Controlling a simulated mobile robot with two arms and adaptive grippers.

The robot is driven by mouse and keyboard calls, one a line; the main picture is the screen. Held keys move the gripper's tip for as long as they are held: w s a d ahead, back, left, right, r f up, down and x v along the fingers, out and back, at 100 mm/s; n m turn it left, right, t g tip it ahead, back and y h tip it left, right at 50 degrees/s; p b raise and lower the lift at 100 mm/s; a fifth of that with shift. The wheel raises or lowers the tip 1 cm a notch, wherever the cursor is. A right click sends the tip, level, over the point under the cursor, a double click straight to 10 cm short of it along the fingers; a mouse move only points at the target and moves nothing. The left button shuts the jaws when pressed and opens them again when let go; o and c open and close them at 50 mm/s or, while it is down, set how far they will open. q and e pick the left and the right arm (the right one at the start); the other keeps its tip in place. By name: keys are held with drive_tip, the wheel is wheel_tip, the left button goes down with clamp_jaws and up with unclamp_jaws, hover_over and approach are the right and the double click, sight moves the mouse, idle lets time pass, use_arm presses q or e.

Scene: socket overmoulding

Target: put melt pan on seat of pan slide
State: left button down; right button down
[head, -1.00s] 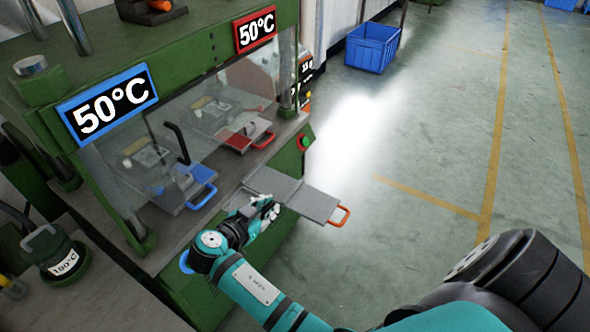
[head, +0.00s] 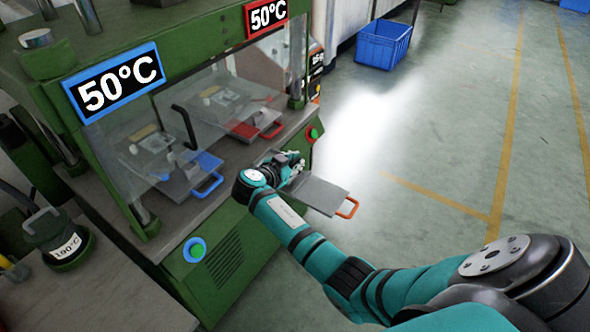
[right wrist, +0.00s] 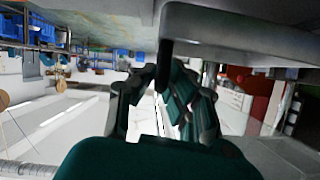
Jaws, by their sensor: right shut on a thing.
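The pan slide (head: 318,195) is a flat grey plate with an orange handle, sticking out from the front right of the green press. My right gripper (head: 295,168) is over its inner end, close to the press ledge, and hides the seat area. In the right wrist view the fingers (right wrist: 163,88) are shut around a dark, narrow piece (right wrist: 166,50), which I take to be part of the melt pan. The rest of the pan cannot be made out. Whether it touches the slide cannot be told. My left gripper is not in view.
Trays with a blue handle (head: 208,184) and a red handle (head: 272,129) sit in the press behind clear guards. A blue crate (head: 383,45) is on the otherwise open floor.

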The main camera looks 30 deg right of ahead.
drive_tip(key=shift+f, duration=1)
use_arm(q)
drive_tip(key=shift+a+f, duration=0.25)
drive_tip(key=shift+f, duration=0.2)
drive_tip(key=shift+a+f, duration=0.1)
use_arm(e)
drive_tip(key=c, duration=1.8)
unclamp_jaws()
drive_tip(key=shift+f+b, duration=0.1)
drive_tip(key=shift+b, duration=0.3)
drive_tip(key=shift+c, duration=0.2)
drive_tip(key=o, duration=0.5)
drive_tip(key=shift+c, duration=0.2)
